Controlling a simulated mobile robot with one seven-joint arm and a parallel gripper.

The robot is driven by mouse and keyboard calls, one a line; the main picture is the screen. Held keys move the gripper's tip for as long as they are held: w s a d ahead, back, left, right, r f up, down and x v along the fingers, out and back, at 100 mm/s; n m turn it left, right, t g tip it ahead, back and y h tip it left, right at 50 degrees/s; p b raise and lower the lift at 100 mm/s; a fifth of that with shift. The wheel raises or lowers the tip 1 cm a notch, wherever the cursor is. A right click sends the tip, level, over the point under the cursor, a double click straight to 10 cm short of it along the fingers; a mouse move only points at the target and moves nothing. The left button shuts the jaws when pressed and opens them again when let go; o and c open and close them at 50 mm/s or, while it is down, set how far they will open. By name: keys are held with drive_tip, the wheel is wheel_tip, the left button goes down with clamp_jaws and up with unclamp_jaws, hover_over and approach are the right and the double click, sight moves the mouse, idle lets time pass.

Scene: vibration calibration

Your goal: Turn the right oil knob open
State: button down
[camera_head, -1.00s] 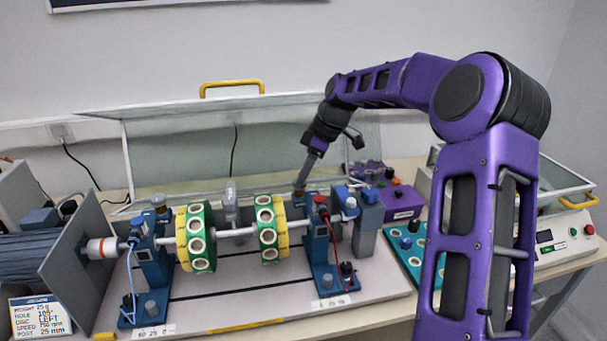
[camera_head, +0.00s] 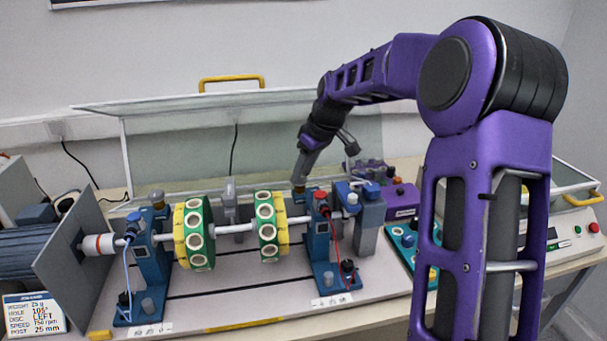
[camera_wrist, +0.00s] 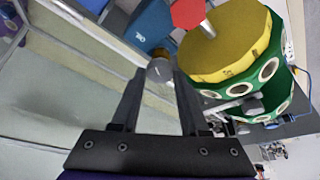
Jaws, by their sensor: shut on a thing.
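The right oil knob (camera_head: 299,189) is a small brass-coloured cap on top of the right blue bearing stand (camera_head: 319,240). My gripper (camera_head: 302,178) comes down on it from above, tilted, and is shut on it. In the wrist view, the knob's round grey end (camera_wrist: 159,70) lies between the two fingertips of my gripper (camera_wrist: 158,78). The fingers stay some way apart around it. The lower part of the knob is hard to make out, and I cannot tell its turn angle.
Two green-and-yellow discs (camera_head: 268,226) sit on the shaft left of my gripper. A red hexagonal cap (camera_wrist: 187,13) is close by. The left stand carries a similar brass knob (camera_head: 157,198). A clear raised cover (camera_head: 200,140) stands behind. A purple box (camera_head: 402,203) is at right.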

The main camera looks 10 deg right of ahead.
drive_tip(key=m, duration=0.2)
drive_tip(key=m+h, duration=0.1)
drive_tip(key=m, duration=0.1)
drive_tip(key=m+t+h+b, duration=0.1)
drive_tip(key=m, duration=0.1)
drive_tip(key=shift+s+a, duration=0.15)
drive_tip(key=shift+a, duration=0.2)
drive_tip(key=m+h, duration=0.1)
drive_tip(key=m, duration=0.2)
drive_tip(key=m+h, duration=0.1)
drive_tip(key=m, duration=0.2)
drive_tip(key=shift+a+g+h, duration=0.2)
drive_tip(key=shift+g+h, duration=0.1)
drive_tip(key=shift+f, duration=0.1)
drive_tip(key=shift+c, duration=2.1)
unclamp_jaws()
drive_tip(key=p+v, duration=0.1)
drive_tip(key=v, duration=1.6)
drive_tip(key=shift+r, duration=0.2)
drive_tip(key=shift+s, duration=0.1)
